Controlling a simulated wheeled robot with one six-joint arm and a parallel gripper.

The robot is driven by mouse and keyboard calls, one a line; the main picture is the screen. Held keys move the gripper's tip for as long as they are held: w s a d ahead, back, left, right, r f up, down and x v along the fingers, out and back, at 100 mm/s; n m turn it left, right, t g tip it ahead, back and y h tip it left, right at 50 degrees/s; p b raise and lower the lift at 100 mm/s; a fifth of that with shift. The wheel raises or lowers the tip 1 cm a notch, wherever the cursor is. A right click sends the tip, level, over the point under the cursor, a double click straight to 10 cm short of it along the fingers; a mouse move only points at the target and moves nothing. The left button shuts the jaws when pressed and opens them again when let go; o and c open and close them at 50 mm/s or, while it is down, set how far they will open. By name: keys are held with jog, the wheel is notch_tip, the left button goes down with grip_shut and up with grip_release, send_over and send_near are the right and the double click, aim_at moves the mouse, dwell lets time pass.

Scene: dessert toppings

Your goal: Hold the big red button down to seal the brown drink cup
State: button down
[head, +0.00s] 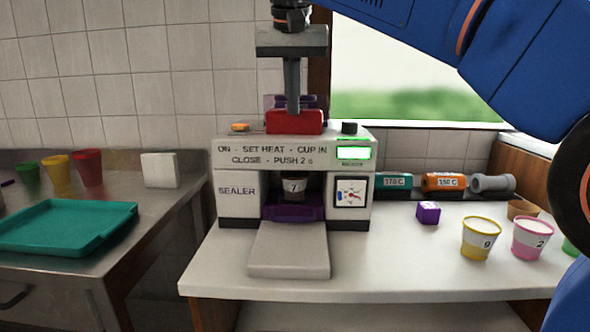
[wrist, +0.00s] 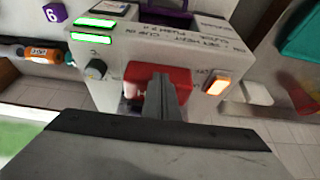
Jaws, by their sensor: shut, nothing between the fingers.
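The sealer (head: 240,205) is a white machine on the counter with printed instructions on its front. Its big red button (head: 295,123) is on top; it also shows in the wrist view (wrist: 180,78). My gripper (head: 291,106) is shut and empty, pointing straight down with its fingertips at the button's top. I cannot tell how far the button is pressed. In the wrist view the closed fingers (wrist: 163,98) overlap the button. A dark cup labelled 7 (head: 294,188) stands inside the sealer's opening on a purple holder (head: 293,213), its upper part in shadow.
A green-lit display (head: 353,153), an orange lit switch (head: 239,127) and a black knob (head: 349,128) are on the sealer. Right are a purple cube (head: 428,213), a yellow cup (head: 481,240) and a pink cup (head: 532,238). A teal tray (head: 65,248) lies left.

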jog(key=shift+r, duration=0.1)
notch_tip(320, 180, up, 8)
jog(key=shift+s, duration=0.45)
dwell(0.6)
